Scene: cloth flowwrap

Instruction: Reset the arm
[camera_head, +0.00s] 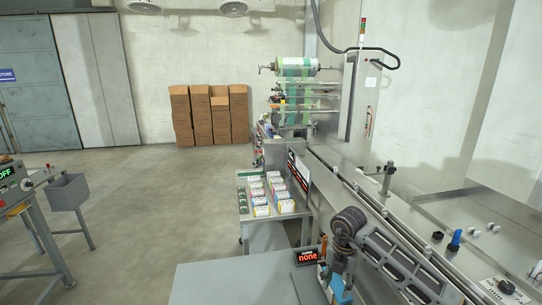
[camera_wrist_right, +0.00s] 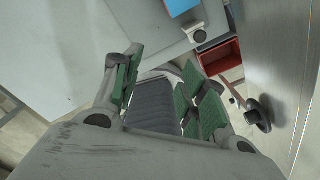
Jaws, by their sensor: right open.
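My right gripper (camera_wrist_right: 165,88) is open in the right wrist view, its green-padded fingers spread apart with nothing seen between them. A grey ribbed surface shows behind the gap; I cannot tell whether it is touched. In the head view, the right gripper's fingertips are hard to make out among the dark and grey parts at the lower right. My left arm and gripper are not in view.
A long conveyor machine (camera_head: 380,215) runs along the right. Brown cartons (camera_head: 209,115) stand by the back wall.

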